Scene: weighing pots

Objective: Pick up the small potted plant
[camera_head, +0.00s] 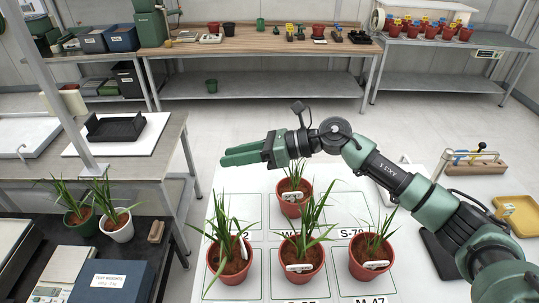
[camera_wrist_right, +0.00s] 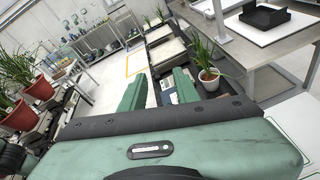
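Several red pots with grassy plants stand on a white labelled board in the head view: one at the back (camera_head: 292,207), one front left (camera_head: 230,268), one front middle (camera_head: 301,270) and one front right (camera_head: 370,265). Each has a white tag. A plant in a white pot (camera_head: 118,226) and one in a green pot (camera_head: 82,220) stand on the dark bench at left. My right gripper (camera_head: 223,155) is held above the board's back edge, pointing left. The right wrist view shows its fingers (camera_wrist_right: 158,92) apart, nothing between them. My left gripper is out of view.
A blue box (camera_head: 112,282) lies at front left on the dark bench. A grey bench with a black tray (camera_head: 115,127) is behind it. A yellow tray (camera_head: 518,215) and a wooden rack (camera_head: 476,165) lie at right.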

